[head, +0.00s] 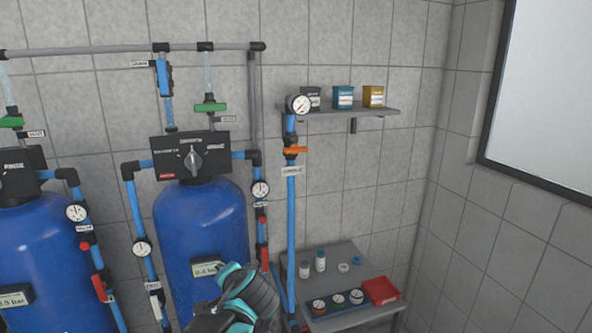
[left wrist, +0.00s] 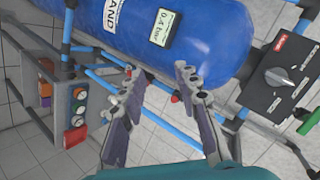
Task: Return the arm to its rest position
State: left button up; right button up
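My left gripper (left wrist: 157,72) shows in the left wrist view with its two grey fingers spread apart and nothing between them. Beyond the fingertips is the large blue sand tank (left wrist: 215,30), with a small pressure display reading 0.4 bar. I cannot tell how far the fingers are from the tank. In the head view a teal and black part of my arm shows at the bottom centre, in front of the middle blue tank (head: 205,225). It hides the tank's lower part. No right gripper fingers show in either view.
Blue pipes with gauges and valves surround the tanks. A wall shelf (head: 350,111) holds three small boxes. Below it, a side table (head: 330,262) carries bottles and a red tray (head: 381,291).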

pick_arm(q)
jog(key=s+a+f+n+g+h+b, duration=0.1)
jog(key=s+f+n+h+b, duration=0.1)
jog(key=s+f+b, duration=0.4)
jog(key=s+f+n+g+h+b, duration=0.2)
jog(key=s+f+n+b, duration=0.3)
jog(key=s+f, duration=1.1)
notch_tip(320, 180, down, 8)
jog(key=shift+s+a+r+h+b, duration=0.25)
jog(key=shift+a+h+b, duration=0.15)
jog(key=shift+h, duration=0.2)
